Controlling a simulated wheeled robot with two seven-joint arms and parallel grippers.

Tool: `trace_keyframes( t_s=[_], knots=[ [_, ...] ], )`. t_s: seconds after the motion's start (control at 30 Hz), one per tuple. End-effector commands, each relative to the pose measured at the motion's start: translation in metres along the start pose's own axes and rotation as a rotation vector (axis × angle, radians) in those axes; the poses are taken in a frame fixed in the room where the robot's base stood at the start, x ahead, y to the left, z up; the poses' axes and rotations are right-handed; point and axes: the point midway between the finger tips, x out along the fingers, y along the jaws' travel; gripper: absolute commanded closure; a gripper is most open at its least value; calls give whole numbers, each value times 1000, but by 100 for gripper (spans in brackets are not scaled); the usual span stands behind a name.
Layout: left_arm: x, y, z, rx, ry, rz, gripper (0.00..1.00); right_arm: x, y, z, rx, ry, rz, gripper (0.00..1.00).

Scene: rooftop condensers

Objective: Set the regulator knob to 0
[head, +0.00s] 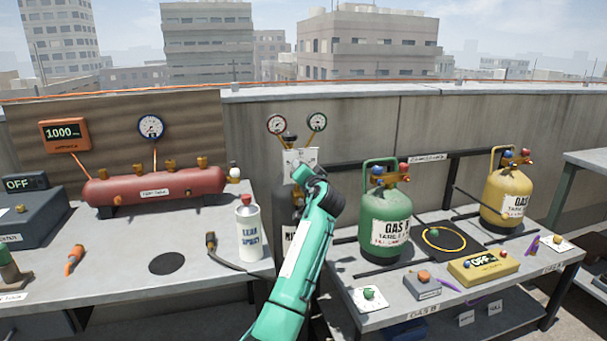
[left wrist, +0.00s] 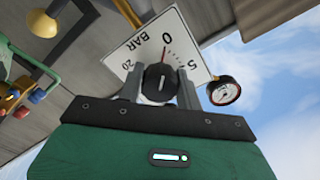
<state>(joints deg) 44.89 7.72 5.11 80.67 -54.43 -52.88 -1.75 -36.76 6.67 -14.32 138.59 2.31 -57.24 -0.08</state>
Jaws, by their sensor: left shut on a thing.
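The regulator knob (left wrist: 160,84) is black and round, with a pale line on its face. It sits in front of a white dial plate (left wrist: 184,38) marked 0, 5, 20 and BAR. A thin red mark shows between the knob and the 0, close to the 0. My left gripper (left wrist: 160,88) is shut on the knob, one finger on each side. In the head view my left gripper (head: 308,174) is at the white plate (head: 299,156) on the dark cylinder (head: 283,205) and hides the knob. My right gripper is not in view.
Two round gauges (head: 277,124) (head: 317,122) stand above the plate. A leak spray can (head: 248,230) is left of my arm. A green gas cylinder (head: 385,215) is close on the right, and a yellow one (head: 505,195) stands further right.

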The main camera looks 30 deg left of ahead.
Motion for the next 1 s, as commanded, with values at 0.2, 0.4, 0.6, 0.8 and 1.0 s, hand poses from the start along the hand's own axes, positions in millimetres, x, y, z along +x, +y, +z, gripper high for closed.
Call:
trace_keyframes(
  t_s=[0.2,0.4,0.6,0.8,1.0],
  knots=[
    [0,3,2,-3,-4,4,88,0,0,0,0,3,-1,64],
    [0,3,2,-3,-4,4,55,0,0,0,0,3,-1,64],
    [0,2,1,-2,-2,2,43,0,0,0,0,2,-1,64],
    [-3,1,0,-2,-1,2,43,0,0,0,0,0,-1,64],
    [-27,2,0,-4,0,4,43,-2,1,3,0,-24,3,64]
  ],
)
